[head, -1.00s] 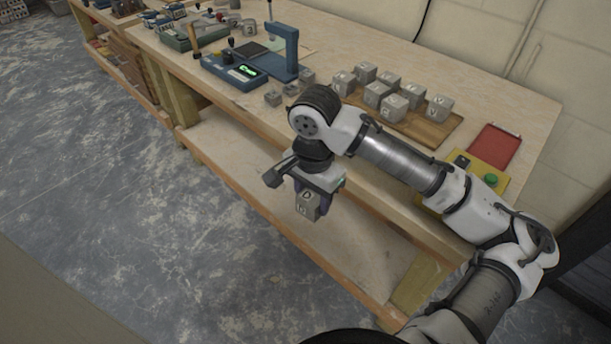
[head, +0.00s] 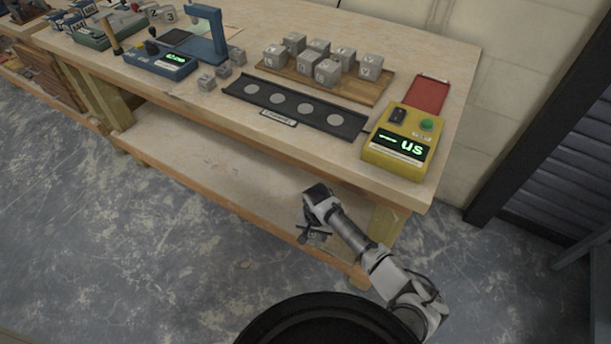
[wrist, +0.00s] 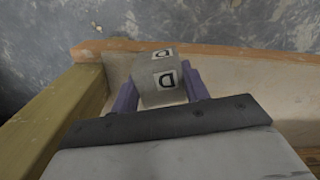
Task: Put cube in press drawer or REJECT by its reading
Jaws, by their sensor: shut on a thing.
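My gripper (wrist: 160,90) is shut on a grey cube (wrist: 150,96) with the letter D on white labels, held between its two purple fingers in the wrist view. In the head view my gripper (head: 314,237) is small and low, in front of the bench and below its top; the cube there is too dark and small to make out clearly. A yellow meter (head: 397,168) on the bench shows green characters ending in "us". A blue device (head: 160,64) has a green display too small to read. I cannot make out a press drawer or a REJECT label.
Several grey cubes stand on a wooden board (head: 372,91). A black strip (head: 350,126) with several round pads lies in front of it. A red tray (head: 428,96) is behind the meter. Bench edge and lower shelf (head: 215,155) are near my gripper.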

